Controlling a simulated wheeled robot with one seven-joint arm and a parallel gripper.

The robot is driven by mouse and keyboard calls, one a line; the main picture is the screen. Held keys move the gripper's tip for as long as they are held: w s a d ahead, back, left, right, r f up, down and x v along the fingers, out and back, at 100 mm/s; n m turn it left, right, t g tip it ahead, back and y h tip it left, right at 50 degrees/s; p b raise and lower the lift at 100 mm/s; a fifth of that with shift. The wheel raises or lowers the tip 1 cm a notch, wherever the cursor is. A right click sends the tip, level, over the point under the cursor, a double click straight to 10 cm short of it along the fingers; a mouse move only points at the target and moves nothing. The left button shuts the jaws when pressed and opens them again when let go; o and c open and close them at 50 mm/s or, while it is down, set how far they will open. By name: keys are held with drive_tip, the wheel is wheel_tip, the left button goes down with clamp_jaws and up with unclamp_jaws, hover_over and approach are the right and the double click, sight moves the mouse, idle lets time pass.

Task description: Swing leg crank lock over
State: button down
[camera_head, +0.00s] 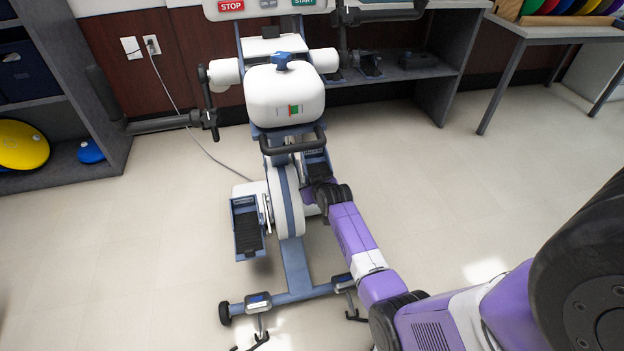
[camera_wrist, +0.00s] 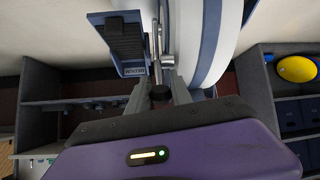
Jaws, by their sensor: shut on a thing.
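The recumbent stepper stands in the middle of the head view with its white housing (camera_head: 283,97) and blue frame. My gripper (camera_wrist: 163,92) is at the side of the stepper's lower body, and its fingers are shut around the dark knob (camera_wrist: 160,93) of the leg crank lock. A silver lever (camera_wrist: 168,45) runs up from the knob beside the white round cover (camera_wrist: 205,35). A dark foot pedal (camera_wrist: 125,42) is just left of the lever in the wrist view. In the head view my own arm and the stepper hide the lock and most of my gripper.
The other pedal (camera_head: 247,228) is on the stepper's left side. A black handle (camera_head: 293,146) crosses just above my wrist. The base bar (camera_head: 298,290) lies low on the floor. Grey shelves (camera_head: 92,75) stand at left, a table (camera_head: 545,30) at right. Floor at right is free.

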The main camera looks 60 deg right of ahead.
drive_tip(key=shift+w+d+r+g+y+p, duration=0.45)
drive_tip(key=shift+d+r+g+y+p, duration=0.15)
drive_tip(key=shift+g+y+p, duration=0.35)
drive_tip(key=shift+w+d+f+g+y+b, duration=0.15)
drive_tip(key=shift+w+d+g+y, duration=0.15)
drive_tip(key=shift+g+y, duration=0.4)
drive_tip(key=shift+w+d+f+g+y+b, duration=0.1)
drive_tip(key=shift+w+d+g+y+b, duration=0.15)
drive_tip(key=shift+g+y, duration=0.35)
drive_tip(key=c, duration=1.2)
unclamp_jaws()
drive_tip(key=shift+p+v, duration=1.55)
drive_tip(key=shift+v, duration=2.4)
drive_tip(key=shift+d, duration=0.15)
